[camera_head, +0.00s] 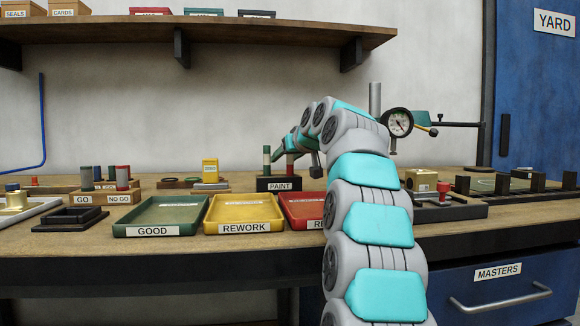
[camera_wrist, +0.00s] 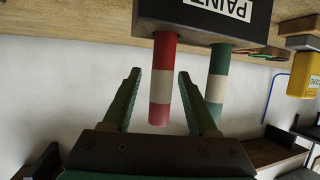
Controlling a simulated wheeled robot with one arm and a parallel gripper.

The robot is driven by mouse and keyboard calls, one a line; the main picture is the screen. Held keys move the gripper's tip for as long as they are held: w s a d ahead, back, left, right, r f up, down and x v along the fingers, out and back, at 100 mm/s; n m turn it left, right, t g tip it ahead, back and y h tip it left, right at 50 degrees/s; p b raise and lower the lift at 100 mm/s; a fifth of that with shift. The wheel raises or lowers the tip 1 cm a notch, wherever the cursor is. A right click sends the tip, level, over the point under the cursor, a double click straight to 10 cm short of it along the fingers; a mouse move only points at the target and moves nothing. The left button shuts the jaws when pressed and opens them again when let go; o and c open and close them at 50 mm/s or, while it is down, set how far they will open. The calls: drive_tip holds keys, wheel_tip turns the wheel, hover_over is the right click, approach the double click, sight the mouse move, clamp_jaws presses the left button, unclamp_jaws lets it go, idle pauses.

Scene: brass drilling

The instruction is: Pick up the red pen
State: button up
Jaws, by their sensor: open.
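The red pen (camera_wrist: 163,56), banded red and white, stands in the black PAINT block (camera_head: 280,183), which also shows in the wrist view (camera_wrist: 190,18). In the head view the red pen (camera_head: 290,165) is at the right of the block, beside my arm. A green and white pen (camera_head: 266,160) stands at its left; it also shows in the wrist view (camera_wrist: 217,75). My gripper (camera_wrist: 163,75) is open, with its dark green fingers either side of the red pen's end and apart from it. In the head view my arm partly hides the gripper.
Green GOOD (camera_head: 124,230), yellow REWORK (camera_head: 210,226) and red (camera_head: 287,215) trays line the bench front. A yellow block (camera_head: 210,170) stands behind them. A dial gauge (camera_head: 398,123) on a stand is right of my arm. A shelf (camera_head: 230,32) hangs above.

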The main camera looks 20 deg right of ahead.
clamp_jaws()
idle(0.4)
